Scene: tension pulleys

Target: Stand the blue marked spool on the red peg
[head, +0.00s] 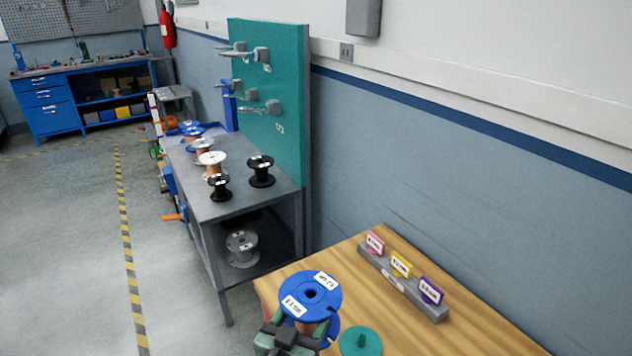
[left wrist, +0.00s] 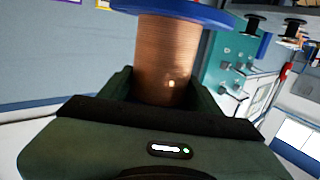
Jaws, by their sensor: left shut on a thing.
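The blue spool (head: 310,294) is a blue-flanged reel with two white labels on its top flange. It stands about upright in my left gripper (head: 292,336), above the near left part of the wooden table. The left wrist view shows the gripper fingers (left wrist: 163,95) shut around its copper-wound core (left wrist: 166,58), under the blue flange (left wrist: 175,10). I cannot make out a red peg. My right gripper is out of view.
A grey holder (head: 405,284) with pink, yellow and purple cards sits on the wooden table (head: 460,335). A grey bench (head: 240,208) beyond carries several spools. A teal panel (head: 280,130) with grey fixtures stands behind it. The table's middle is clear.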

